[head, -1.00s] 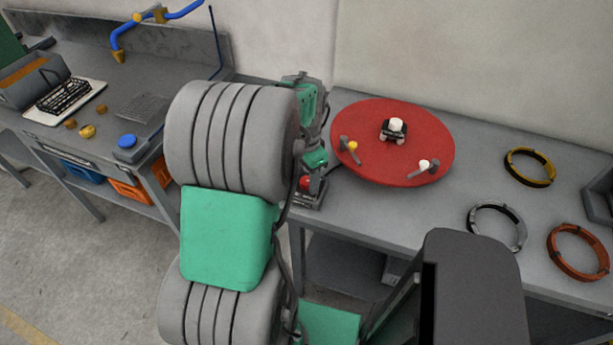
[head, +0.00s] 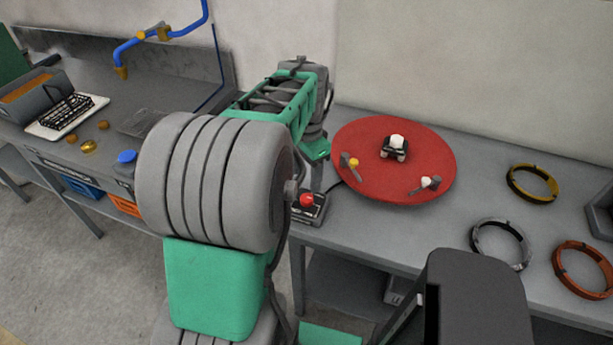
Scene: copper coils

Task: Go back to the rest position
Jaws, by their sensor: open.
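My arm rises in the foreground, left of the middle of the head view, as large grey and green links. Its far green and grey links stand at the back edge of the benches, left of the red disc. No fingertips of my gripper can be made out; the end of the arm is hidden behind its own links. A small box with a red button (head: 307,200) stands at the bench's left end, just below and right of the far links, with nothing seen pressing it.
A red round disc (head: 364,187) with small fittings lies on the right bench (head: 450,215). Yellow (head: 533,184), grey (head: 501,243) and copper (head: 582,268) rings lie to its right. The left bench holds a black rack (head: 68,112), brass pieces and a blue knob (head: 127,157).

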